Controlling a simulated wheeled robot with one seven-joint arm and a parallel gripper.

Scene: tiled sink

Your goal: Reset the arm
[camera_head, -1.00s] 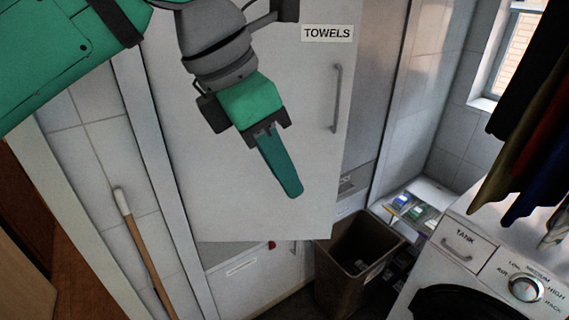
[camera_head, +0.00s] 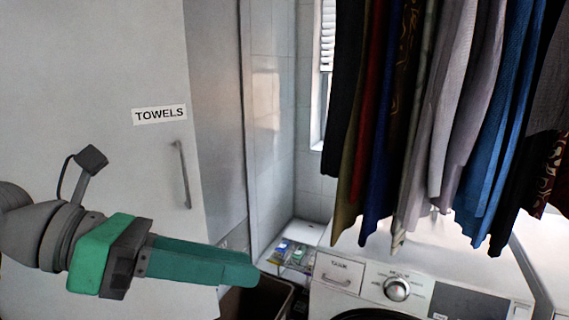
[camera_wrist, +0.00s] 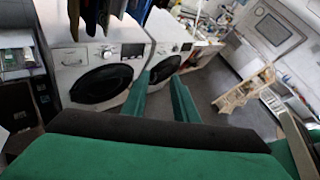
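My gripper (camera_head: 250,268) is at the end of my arm, which comes in from the left of the head view. It points to the right, in front of the lower part of the white door labelled TOWELS (camera_head: 110,200). In the head view its green fingers overlap. In the wrist view my gripper (camera_wrist: 161,82) shows its two fingers apart, with nothing between them. The door appears to stand swung out from its cabinet.
Clothes (camera_head: 430,110) hang at right above a white washing machine (camera_head: 345,275). A brown bin (camera_head: 262,302) is below my fingers, partly hidden. The wrist view shows two front-loading machines, open floor (camera_wrist: 215,85) and a wooden rack-like object (camera_wrist: 245,92).

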